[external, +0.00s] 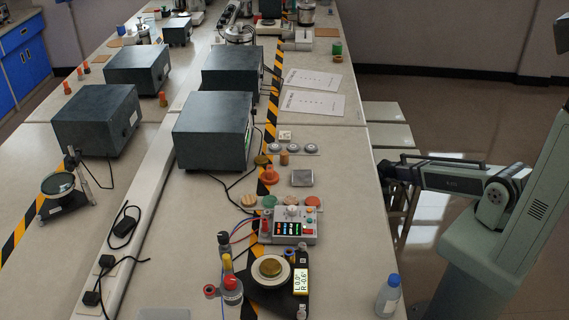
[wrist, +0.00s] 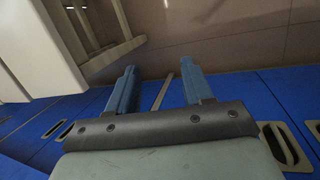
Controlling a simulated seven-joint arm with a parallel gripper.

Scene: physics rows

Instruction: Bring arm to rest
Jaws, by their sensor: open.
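My arm (external: 445,180) reaches in from the right, roughly level, with its end beside the right edge of the lab bench. My gripper (external: 384,171) is at the bench's right edge, small and dark in the external view. In the wrist view my gripper (wrist: 158,82) shows two blue fingers spread apart with nothing between them. Beyond the fingers are a brown floor and a blue surface with oval handle-like slots.
The long bench (external: 345,215) holds dark boxes (external: 213,130), a small control panel (external: 290,225), a round dish on a black stand (external: 271,268) and a blue-capped bottle (external: 388,296) near the right edge. Stools (external: 388,112) stand right of the bench. Floor farther right is open.

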